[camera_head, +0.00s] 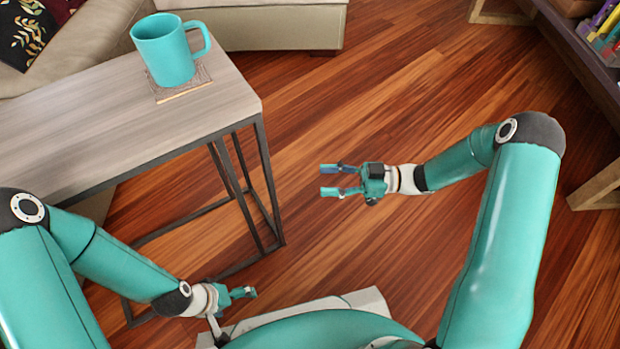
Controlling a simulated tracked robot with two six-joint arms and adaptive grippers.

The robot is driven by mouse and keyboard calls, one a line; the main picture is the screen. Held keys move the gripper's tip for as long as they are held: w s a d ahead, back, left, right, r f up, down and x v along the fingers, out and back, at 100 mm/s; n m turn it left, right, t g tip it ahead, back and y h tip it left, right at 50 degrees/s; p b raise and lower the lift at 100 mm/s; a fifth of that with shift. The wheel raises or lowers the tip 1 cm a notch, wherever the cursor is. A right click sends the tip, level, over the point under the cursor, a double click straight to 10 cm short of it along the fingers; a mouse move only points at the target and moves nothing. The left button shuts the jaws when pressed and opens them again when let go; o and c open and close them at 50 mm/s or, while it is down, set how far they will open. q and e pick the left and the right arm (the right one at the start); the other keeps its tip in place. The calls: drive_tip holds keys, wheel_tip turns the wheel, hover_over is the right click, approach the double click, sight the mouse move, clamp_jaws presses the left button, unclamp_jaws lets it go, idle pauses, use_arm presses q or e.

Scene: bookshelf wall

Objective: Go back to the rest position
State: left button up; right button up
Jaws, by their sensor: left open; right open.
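My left gripper (248,293) is low at the front, below the side table's right end and close to my base. Its fingers are small in the view; it is open and empty. My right gripper (328,180) is open and empty over the wooden floor, to the right of the side table, with its two fingers pointing left. Both grippers are apart from the table and the mug.
A teal mug (165,52) stands upright on a coaster (182,93) on the grey-wood side table (80,135) with a dark metal frame. A beige sofa (275,25) is behind. A bookshelf (570,38) stands at the right. The middle floor (400,100) is clear.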

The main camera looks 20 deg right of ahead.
drive_tip(key=shift+s+d, duration=0.1)
drive_tip(key=shift+d, duration=0.35)
drive_tip(key=w+a+f+m+t+h+p, duration=0.3)
drive_tip(key=w+a+f+m+t+h, duration=0.1)
drive_tip(key=f+m+h, duration=0.6)
drive_tip(key=s+a+f+m+g+h+p, duration=0.15)
drive_tip(key=s+m+g, duration=0.25)
drive_tip(key=s, duration=0.6)
drive_tip(key=s+d+f+m+g+h+p, duration=0.1)
drive_tip(key=s+f+m+g+h, duration=0.2)
drive_tip(key=s, duration=0.8)
wheel_tip(320, 180, up, 39)
drive_tip(key=g+y+p, duration=0.1)
drive_tip(key=p, duration=3.6)
drive_tip(key=shift+w+a+f, duration=0.15)
drive_tip(key=shift+w+f, duration=0.05)
drive_tip(key=shift+w, duration=0.2)
